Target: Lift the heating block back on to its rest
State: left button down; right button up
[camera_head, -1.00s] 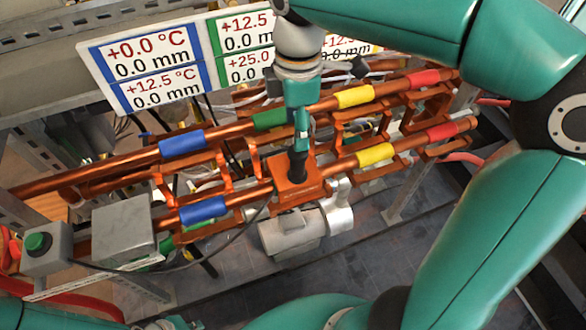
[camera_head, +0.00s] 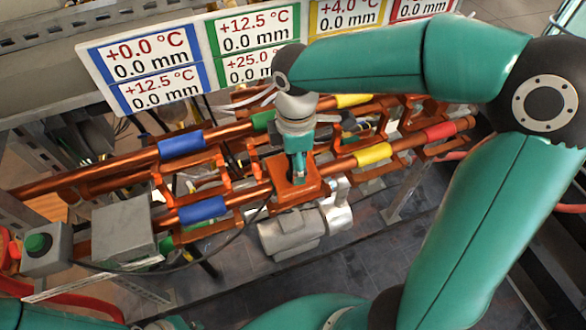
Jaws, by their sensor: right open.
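An orange block with a square top (camera_head: 312,190) sits on the near copper pipe (camera_head: 252,193), above a grey motor-like cylinder (camera_head: 288,235). I take it for the heating block, but cannot be sure. My right gripper (camera_head: 298,178) points down at the middle of this block, its jaws open. Its fingertips are at or in the block's top, and I cannot tell whether they touch it. My own wrist hides part of the gripper and of the pipes behind. I cannot make out a separate rest. My left gripper does not show.
Copper pipes with blue, green, yellow and red bands run across, joined by orange brackets. A grey box (camera_head: 123,230) and a green button box (camera_head: 45,248) stand at the left. Temperature signs (camera_head: 150,72) hang behind. A dark cable (camera_head: 215,246) loops in front.

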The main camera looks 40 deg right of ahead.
grip_shut()
jog(key=shift+r, duration=0.15)
dwell(0.4)
